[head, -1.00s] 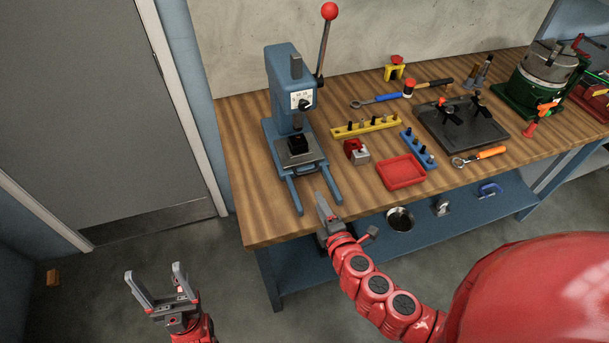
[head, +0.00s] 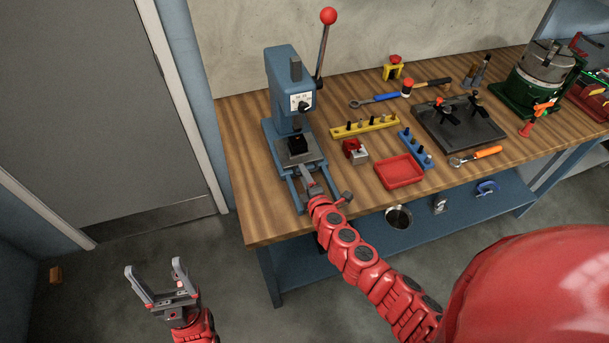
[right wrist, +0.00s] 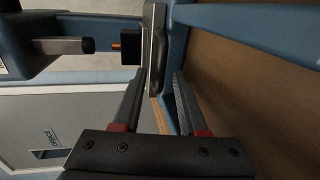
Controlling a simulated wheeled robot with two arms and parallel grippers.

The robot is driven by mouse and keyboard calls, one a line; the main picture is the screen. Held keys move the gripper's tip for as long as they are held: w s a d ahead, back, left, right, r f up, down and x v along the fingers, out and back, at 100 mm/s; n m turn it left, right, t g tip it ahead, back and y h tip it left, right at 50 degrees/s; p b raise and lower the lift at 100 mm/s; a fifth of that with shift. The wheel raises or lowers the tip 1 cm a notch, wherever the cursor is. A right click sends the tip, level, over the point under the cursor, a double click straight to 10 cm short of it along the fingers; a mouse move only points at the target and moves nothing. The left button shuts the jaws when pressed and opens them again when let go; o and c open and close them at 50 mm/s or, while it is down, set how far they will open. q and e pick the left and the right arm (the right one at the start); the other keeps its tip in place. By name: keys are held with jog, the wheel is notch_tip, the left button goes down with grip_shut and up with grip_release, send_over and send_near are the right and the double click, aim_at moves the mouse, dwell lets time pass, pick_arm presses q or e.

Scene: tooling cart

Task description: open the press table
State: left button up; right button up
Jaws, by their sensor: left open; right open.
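The blue press (head: 282,85) stands at the left of the wooden bench. Its grey press table (head: 314,157) carries a black block (head: 298,145) and sits back under the ram, with two blue rails (head: 296,194) reaching forward. My right gripper (head: 307,176) is at the front edge of the press table, between the rails. In the right wrist view, its open fingers (right wrist: 160,78) lie either side of the table's grey front edge piece (right wrist: 155,60); I cannot tell whether they touch it. My left gripper (head: 156,274) is open and empty, low over the floor.
A red-knobbed lever (head: 328,17) rises from the press. Right of it lie a red-grey block (head: 355,151), a yellow rack (head: 365,126), a blue rack (head: 415,150) and a red tray (head: 400,172). The bench front left of my right arm is clear.

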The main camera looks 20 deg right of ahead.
grip_shut()
dwell(1.4)
